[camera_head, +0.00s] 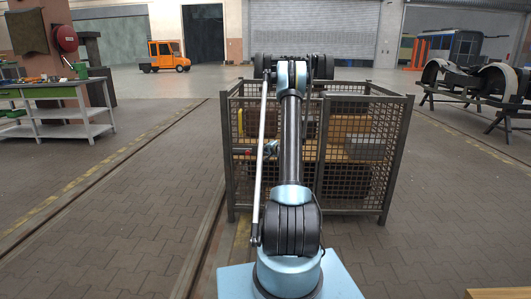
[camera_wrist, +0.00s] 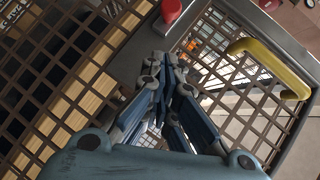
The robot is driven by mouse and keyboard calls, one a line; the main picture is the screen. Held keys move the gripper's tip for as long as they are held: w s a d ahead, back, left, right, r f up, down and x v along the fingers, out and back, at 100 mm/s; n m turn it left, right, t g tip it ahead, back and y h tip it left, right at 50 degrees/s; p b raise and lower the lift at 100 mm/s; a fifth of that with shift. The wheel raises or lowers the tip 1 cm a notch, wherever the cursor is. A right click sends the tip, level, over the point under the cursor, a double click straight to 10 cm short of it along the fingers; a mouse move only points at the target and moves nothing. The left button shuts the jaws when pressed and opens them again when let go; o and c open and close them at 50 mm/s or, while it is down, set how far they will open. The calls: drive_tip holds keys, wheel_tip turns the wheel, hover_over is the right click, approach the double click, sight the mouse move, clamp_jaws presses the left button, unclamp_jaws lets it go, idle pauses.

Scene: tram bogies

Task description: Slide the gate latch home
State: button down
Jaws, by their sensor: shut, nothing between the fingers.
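The mesh cage (camera_head: 384,160) stands in front of me, with its gate frame post (camera_wrist: 128,62) running diagonally in the wrist view. A red knob (camera_wrist: 171,10), which looks like the latch's knob, is at the top of the wrist view. A yellow bent handle (camera_wrist: 268,62) is on the mesh panel at the right; it also shows in the head view (camera_head: 240,122). My gripper (camera_wrist: 165,62) is shut and empty, its fingertips below the red knob in the picture and apart from it. The latch bolt and its keeper cannot be made out.
Wooden and brown boxes (camera_head: 347,128) lie inside the cage. A green workbench (camera_head: 45,92) stands at left, and wheel stands (camera_head: 470,85) at right. An orange vehicle (camera_head: 164,56) is far back. Paved floor (camera_head: 125,205) is open left of the cage, with a rail groove running through it.

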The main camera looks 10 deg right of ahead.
drive_tip(key=w+a+f, duration=0.2)
drive_tip(key=w, duration=0.1)
drive_tip(key=w+a+f, duration=0.1)
drive_tip(key=w+a, duration=0.1)
drive_tip(key=shift+w, duration=0.25)
drive_tip(key=shift+w+a+f, duration=0.15)
drive_tip(key=shift+a, duration=0.25)
approach(240, 150)
drive_tip(key=x, duration=0.4)
drive_tip(key=shift+a, duration=0.1)
